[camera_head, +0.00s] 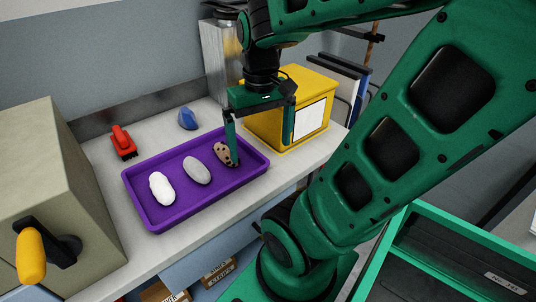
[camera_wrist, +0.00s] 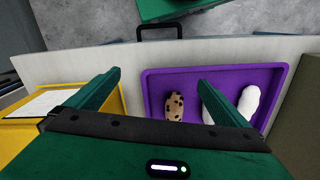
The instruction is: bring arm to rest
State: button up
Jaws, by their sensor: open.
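My gripper (camera_head: 259,140) is open, its two green fingers pointing down, above the right end of a purple tray (camera_head: 163,216) and in front of a yellow box. In the wrist view my gripper (camera_wrist: 160,85) also shows its fingers wide apart with nothing between them that it grips. A brown spotted oval piece (camera_head: 222,152) lies in the tray near the left finger; I cannot tell whether they touch. A grey oval piece (camera_head: 197,170) lies in the middle of the tray and a white one (camera_head: 161,188) at its left.
The yellow box (camera_head: 314,91) with a white label stands right of the tray, close to my gripper. A red object (camera_head: 123,142) and a blue one (camera_head: 187,119) lie behind the tray. A beige cabinet (camera_head: 55,180) with a yellow-handled lever stands left. A green-rimmed bin (camera_head: 470,232) is lower right.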

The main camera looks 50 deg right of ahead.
jog(key=shift+m, duration=0.8)
jog(key=s, duration=0.1)
jog(key=s+f, duration=0.2)
jog(key=shift+s+a, duration=0.25)
jog(key=shift+s, duration=0.15)
jog(key=shift+w, duration=0.15)
jog(key=shift+w+f, duration=0.2)
jog(key=shift+w, duration=0.3)
